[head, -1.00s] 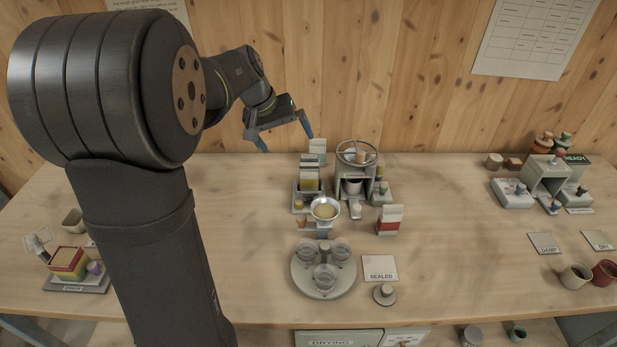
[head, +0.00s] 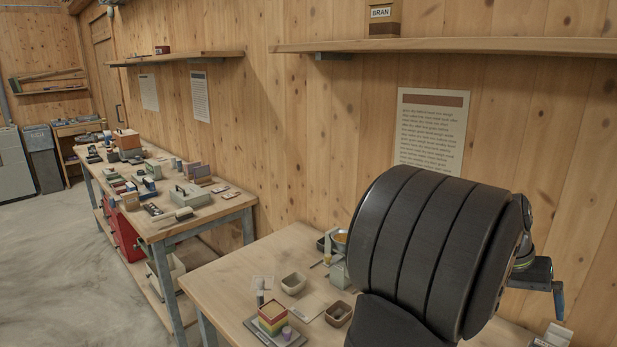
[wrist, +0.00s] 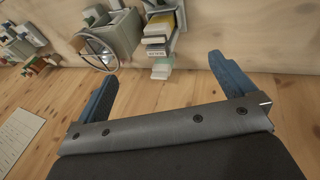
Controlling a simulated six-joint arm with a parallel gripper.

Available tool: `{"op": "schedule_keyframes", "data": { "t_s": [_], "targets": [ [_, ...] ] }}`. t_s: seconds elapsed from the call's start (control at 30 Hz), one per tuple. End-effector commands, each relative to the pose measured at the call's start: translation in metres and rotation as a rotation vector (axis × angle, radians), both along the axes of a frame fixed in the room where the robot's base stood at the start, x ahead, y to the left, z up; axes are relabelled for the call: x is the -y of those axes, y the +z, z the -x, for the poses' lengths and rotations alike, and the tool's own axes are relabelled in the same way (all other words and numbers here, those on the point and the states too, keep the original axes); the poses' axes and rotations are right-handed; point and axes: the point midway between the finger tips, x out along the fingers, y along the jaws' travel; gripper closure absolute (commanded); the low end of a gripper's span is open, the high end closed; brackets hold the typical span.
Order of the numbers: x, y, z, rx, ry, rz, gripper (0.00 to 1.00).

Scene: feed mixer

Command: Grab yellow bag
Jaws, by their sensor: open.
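No yellow bag can be made out with certainty. In the wrist view, a rack of stacked flat packets (wrist: 160,28) stands by the wall, with yellowish and pale layers showing. My gripper (wrist: 162,68) is open and empty, its two blue fingers wide apart, with the rack above the gap between them in the picture. In the head view my gripper (head: 556,285) is at the right edge, partly hidden by my own arm. A stack with red, yellow and green layers (head: 272,318) sits on a small tray at the near left of the bench.
A grey device with a wire ring (wrist: 103,45) stands left of the rack. A white sheet (wrist: 18,140) lies on the wood. The head view shows small bowls (head: 293,283), a second cluttered bench (head: 215,207) and a shelf (head: 450,47) holding a BRAN box (head: 383,18).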

Motion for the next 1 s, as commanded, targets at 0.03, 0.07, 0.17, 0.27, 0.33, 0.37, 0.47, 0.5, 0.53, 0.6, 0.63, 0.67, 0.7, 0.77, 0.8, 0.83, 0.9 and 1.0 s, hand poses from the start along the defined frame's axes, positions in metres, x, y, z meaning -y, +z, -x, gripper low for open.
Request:
{"op": "schedule_keyframes", "data": {
  "t_s": [0.03, 0.07, 0.17, 0.27, 0.33, 0.37, 0.47, 0.5, 0.53, 0.6, 0.63, 0.67, 0.7, 0.77, 0.8, 0.83, 0.9, 1.0],
  "targets": [
    [0.0, 0.0, 0.0, 0.0, 0.0, 0.0, 0.0],
    [0.0, 0.0, 0.0, 0.0, 0.0, 0.0, 0.0],
    [0.0, 0.0, 0.0, 0.0, 0.0, 0.0, 0.14],
    [0.0, 0.0, 0.0, 0.0, 0.0, 0.0, 0.25],
    [0.0, 0.0, 0.0, 0.0, 0.0, 0.0, 0.25],
    [0.0, 0.0, 0.0, 0.0, 0.0, 0.0, 0.25],
    [0.0, 0.0, 0.0, 0.001, 0.0, -0.001, 0.25],
    [0.001, 0.0, 0.001, 0.004, 0.0, -0.004, 0.25],
    [0.001, -0.001, 0.003, 0.011, 0.0, -0.009, 0.25],
    [0.004, -0.003, 0.011, 0.043, 0.003, -0.034, 0.25],
    [0.005, -0.003, 0.016, 0.063, 0.005, -0.046, 0.25],
    [0.007, -0.004, 0.021, 0.088, 0.008, -0.06, 0.25],
    [0.009, -0.005, 0.029, 0.125, 0.011, -0.078, 0.25],
    [0.012, -0.006, 0.039, 0.185, 0.018, -0.1, 0.25],
    [0.015, -0.005, 0.045, 0.225, 0.021, -0.108, 0.25],
    [0.016, -0.005, 0.049, 0.253, 0.024, -0.113, 0.25],
    [0.02, -0.003, 0.057, 0.31, 0.027, -0.115, 0.25],
    [0.024, -0.002, 0.065, 0.363, 0.031, -0.113, 0.25]
  ]
}}
